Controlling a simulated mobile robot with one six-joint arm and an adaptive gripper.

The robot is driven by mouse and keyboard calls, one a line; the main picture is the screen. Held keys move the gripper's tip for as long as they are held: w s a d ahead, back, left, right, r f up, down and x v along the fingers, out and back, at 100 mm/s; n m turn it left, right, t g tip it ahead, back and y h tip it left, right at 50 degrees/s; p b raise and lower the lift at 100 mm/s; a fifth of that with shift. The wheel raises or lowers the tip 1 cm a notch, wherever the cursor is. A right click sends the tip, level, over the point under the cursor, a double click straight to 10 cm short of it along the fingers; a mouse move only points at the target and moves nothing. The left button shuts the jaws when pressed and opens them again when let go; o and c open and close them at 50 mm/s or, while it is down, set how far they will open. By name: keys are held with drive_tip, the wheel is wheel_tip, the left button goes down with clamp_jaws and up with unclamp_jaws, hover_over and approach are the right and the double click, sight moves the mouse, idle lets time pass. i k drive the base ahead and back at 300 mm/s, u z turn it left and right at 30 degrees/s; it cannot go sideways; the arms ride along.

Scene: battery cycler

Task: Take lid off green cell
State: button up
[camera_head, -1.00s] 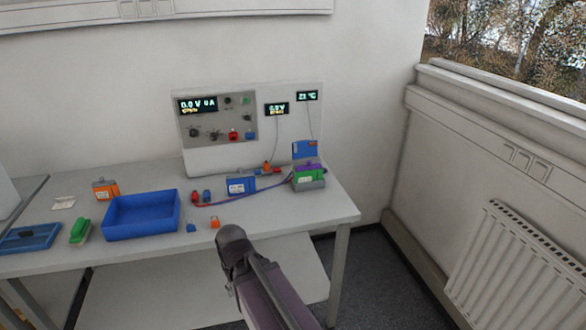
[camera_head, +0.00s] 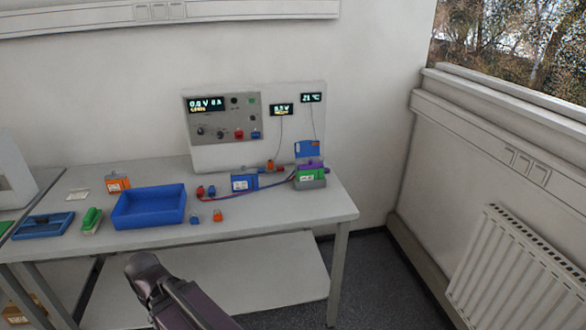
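The green cell (camera_head: 312,176) sits at the right end of the table in a grey holder (camera_head: 312,185). A purple piece (camera_head: 310,165) lies across its top, and a blue panel (camera_head: 308,149) stands upright just behind it. I cannot tell which of these is the lid. A dark part of my arm reaches in from the bottom, in front of the table and well apart from the green cell. My gripper itself cannot be made out.
The table (camera_head: 270,220) carries a blue tray (camera_head: 150,220), a blue cell (camera_head: 244,183), an orange cell (camera_head: 117,184) and a green object (camera_head: 91,220). Red and blue cables (camera_head: 245,197) run towards the green cell. An instrument panel (camera_head: 222,117) stands behind. The right front tabletop is clear.

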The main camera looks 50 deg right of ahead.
sight(316, 165)
drive_tip(key=u, duration=0.65)
drive_tip(key=k, duration=0.8)
drive_tip(key=z, duration=2.6)
drive_tip(key=i, duration=0.2)
drive_tip(key=u, duration=0.75)
